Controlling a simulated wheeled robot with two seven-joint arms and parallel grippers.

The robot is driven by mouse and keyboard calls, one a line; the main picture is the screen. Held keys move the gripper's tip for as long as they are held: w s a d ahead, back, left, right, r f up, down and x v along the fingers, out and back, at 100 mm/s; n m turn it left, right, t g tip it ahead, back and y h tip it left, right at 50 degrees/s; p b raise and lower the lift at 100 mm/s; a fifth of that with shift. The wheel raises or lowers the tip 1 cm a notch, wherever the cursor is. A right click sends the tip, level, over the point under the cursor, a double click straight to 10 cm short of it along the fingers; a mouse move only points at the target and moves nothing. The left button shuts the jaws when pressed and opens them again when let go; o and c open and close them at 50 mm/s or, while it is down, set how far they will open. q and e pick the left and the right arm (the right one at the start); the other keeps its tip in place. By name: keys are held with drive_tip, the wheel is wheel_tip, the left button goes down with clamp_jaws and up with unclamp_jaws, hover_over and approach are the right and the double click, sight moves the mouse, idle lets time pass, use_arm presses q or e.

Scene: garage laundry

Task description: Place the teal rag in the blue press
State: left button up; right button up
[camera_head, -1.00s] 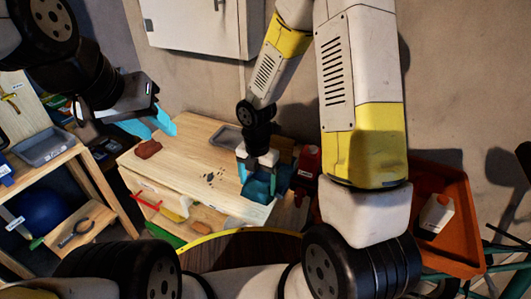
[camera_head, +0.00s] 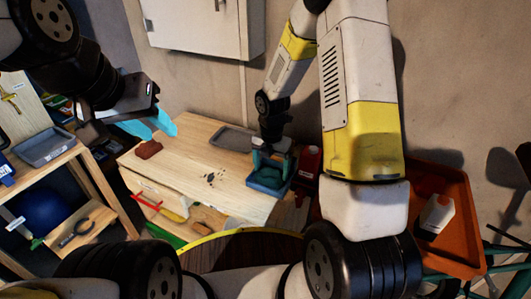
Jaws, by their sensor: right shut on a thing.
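The blue press (camera_head: 268,188) stands on the right end of the wooden workbench, a small box-like frame with raised sides. My right gripper (camera_head: 271,166) is down at the press from above, between its sides, and is shut. A teal patch (camera_head: 268,176) under the jaws appears to be the teal rag, mostly hidden by the gripper and the press. I cannot tell whether it touches the press floor.
The workbench (camera_head: 225,180) holds a brown-red block (camera_head: 148,149), dark crumbs (camera_head: 210,177) and a grey tray (camera_head: 233,138). A red bottle (camera_head: 309,160) stands close to the right of the press. An orange tray (camera_head: 455,235) with a white carton (camera_head: 436,214) lies further right.

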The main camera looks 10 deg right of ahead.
drive_tip(key=shift+f, duration=0.1)
drive_tip(key=o, duration=1.3)
drive_tip(key=shift+c, duration=0.2)
wheel_tip(320, 180, up, 12)
drive_tip(key=r, duration=0.1)
wheel_tip(320, 180, up, 6)
drive_tip(key=m+t, duration=0.1)
drive_tip(key=m, duration=0.5)
hover_over(271, 168)
drive_tip(key=s+d, duration=0.2)
drive_tip(key=s, duration=0.1)
drive_tip(key=s+r+m+t, duration=0.1)
drive_tip(key=s+r+m, duration=0.3)
drive_tip(key=m, duration=0.3)
drive_tip(key=s+d+r+m+t+y, duration=0.1)
drive_tip(key=s+r+m+t, duration=0.1)
drive_tip(key=s+m, duration=0.4)
drive_tip(key=s+r+m+t+y, duration=0.1)
drive_tip(key=s+r+m, duration=0.4)
drive_tip(key=m, duration=0.2)
drive_tip(key=shift+d+r+m+t, duration=0.3)
drive_tip(key=shift+d+m+t, duration=0.1)
drive_tip(key=shift+s+r+m, duration=0.15)
drive_tip(key=shift+s+m, duration=0.35)
drive_tip(key=shift+m, duration=0.4)
